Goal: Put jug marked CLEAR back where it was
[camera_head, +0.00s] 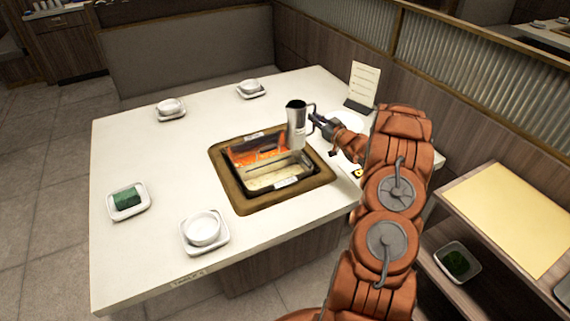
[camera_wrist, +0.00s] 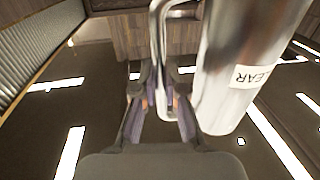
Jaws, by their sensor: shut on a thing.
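A steel jug (camera_head: 297,127) is upright above the right back edge of the hot pot set in the table. My gripper (camera_head: 325,128) comes in from the right and is shut on the jug's handle; the fingers also show around the handle in the wrist view (camera_wrist: 160,90). The hot pot (camera_head: 232,180) has a red broth well (camera_head: 252,150) at the back and a pale broth well (camera_head: 268,178) at the front. The jug's contents cannot be seen.
White bowls on saucers (camera_head: 204,230) stand around the table (camera_head: 140,245). A dish with a green block (camera_head: 127,200) is at the left. A menu card (camera_head: 362,85) stands at the back right, near a white plate partly hidden by my arm. A side shelf (camera_head: 510,220) is at right.

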